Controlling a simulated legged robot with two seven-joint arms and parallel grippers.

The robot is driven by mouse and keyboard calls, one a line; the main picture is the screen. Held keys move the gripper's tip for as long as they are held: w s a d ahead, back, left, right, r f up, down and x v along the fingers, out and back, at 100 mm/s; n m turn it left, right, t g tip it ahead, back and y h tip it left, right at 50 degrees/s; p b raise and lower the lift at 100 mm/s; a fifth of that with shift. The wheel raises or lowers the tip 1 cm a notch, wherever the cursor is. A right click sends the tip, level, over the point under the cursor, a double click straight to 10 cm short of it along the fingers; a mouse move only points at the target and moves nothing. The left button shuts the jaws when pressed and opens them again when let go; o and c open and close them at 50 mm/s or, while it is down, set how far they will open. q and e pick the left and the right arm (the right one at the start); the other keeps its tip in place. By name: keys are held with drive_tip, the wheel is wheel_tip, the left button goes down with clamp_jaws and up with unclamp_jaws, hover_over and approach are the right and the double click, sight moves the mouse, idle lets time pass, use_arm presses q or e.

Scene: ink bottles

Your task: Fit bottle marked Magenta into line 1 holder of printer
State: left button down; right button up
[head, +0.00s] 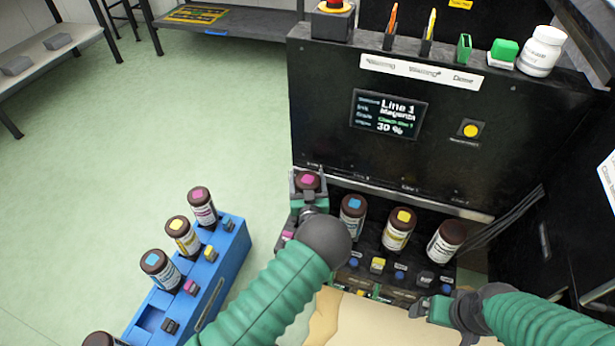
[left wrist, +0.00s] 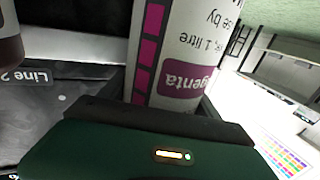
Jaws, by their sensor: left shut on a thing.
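My left gripper (head: 307,196) is shut on a dark-capped bottle with a magenta top mark (head: 308,180), at the left end of the printer's holder row. In the left wrist view the held bottle (left wrist: 178,45) fills the middle, its label ending in "genta". My gripper and arm hide its lower part and the line 1 holder, so I cannot tell whether it is seated. The printer (head: 330,115) has a screen (head: 388,114) reading Line 1, Magenta, 30 %. My right gripper (head: 442,309) is low at the right; its fingers are unclear.
Cyan (head: 352,218), yellow (head: 398,232) and white-labelled (head: 446,242) bottles stand right of the held one. A blue rack (head: 228,262) at the left holds several bottles, including another magenta-marked one (head: 202,207). Pens and small containers line the printer's top.

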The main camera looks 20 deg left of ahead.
use_arm(q)
drive_tip(key=shift+f, duration=0.3)
drive_tip(key=shift+s+r, duration=0.1)
drive_tip(key=shift+r, duration=0.1)
drive_tip(key=shift+f, duration=0.15)
idle(0.5)
drive_tip(key=shift+f+b, duration=0.6)
drive_tip(key=shift+f, duration=0.4)
drive_tip(key=shift+f+b, duration=0.7)
drive_tip(key=shift+f, duration=0.05)
